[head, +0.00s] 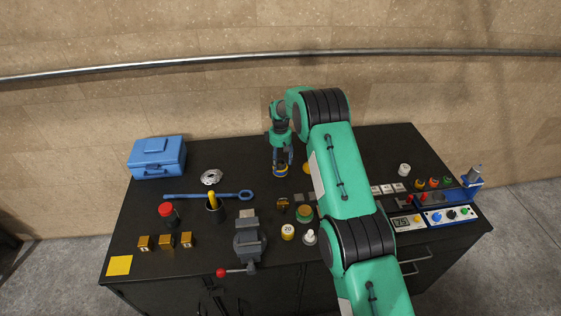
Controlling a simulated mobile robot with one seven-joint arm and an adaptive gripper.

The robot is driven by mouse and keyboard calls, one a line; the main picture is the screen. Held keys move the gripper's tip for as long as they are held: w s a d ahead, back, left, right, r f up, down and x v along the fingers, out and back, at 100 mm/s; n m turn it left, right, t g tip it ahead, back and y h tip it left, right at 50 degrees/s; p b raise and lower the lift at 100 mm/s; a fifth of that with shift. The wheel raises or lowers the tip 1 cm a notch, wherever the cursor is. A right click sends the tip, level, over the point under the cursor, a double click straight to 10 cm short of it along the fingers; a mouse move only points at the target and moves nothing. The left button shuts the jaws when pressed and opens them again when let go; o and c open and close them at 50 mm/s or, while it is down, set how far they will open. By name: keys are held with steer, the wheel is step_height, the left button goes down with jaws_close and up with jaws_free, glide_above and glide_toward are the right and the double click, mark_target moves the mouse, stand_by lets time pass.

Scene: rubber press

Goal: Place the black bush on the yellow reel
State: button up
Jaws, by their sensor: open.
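My gripper (281,169) is open and points down low over the back middle of the black bench. A small yellow and dark round thing (280,173) sits between or just below its fingertips. It could be the black bush on or beside a yellow part, but it is too small to tell. Another yellow round thing (308,168), possibly the yellow reel, lies just right of my gripper, partly hidden by my arm. A yellow round piece with a pale top marked 20 (288,232) stands near the front middle.
A grey vise (250,240) stands at the front middle. A blue toolbox (158,158), a blue wrench (185,196), a dark cup with a yellow handle (214,210) and brass blocks (166,241) are left. Control boxes (448,214) are right.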

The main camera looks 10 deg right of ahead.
step_height(320, 180, up, 12)
steer(key=b, duration=0.1)
stand_by(0.5)
steer(key=shift+r, duration=0.15)
stand_by(0.6)
steer(key=s+d+r+m+t, duration=0.1)
steer(key=s+r, duration=0.4)
steer(key=r, duration=0.4)
steer(key=s+d+r+m, duration=0.1)
steer(key=s+r, duration=0.3)
steer(key=r, duration=0.6)
steer(key=s+d+r+m+t, duration=0.2)
steer(key=s+r+m, duration=0.1)
steer(key=s+r, duration=1.25)
steer(key=s+d+r+m+t, duration=0.1)
steer(key=s+r, duration=0.1)
steer(key=s, duration=0.8)
steer(key=s+d+r+m, duration=0.1)
steer(key=s+r, duration=0.1)
steer(key=s, duration=0.9)
steer(key=s+f+m, duration=0.1)
steer(key=s+f, duration=0.1)
steer(key=s, duration=0.7)
steer(key=s+f+m+t, duration=0.1)
steer(key=s+f+m, duration=0.1)
steer(key=s, duration=0.7)
steer(key=shift+s+d+f+t, duration=0.3)
steer(key=shift+s+d+f, duration=0.05)
steer(key=shift+d+f, duration=0.15)
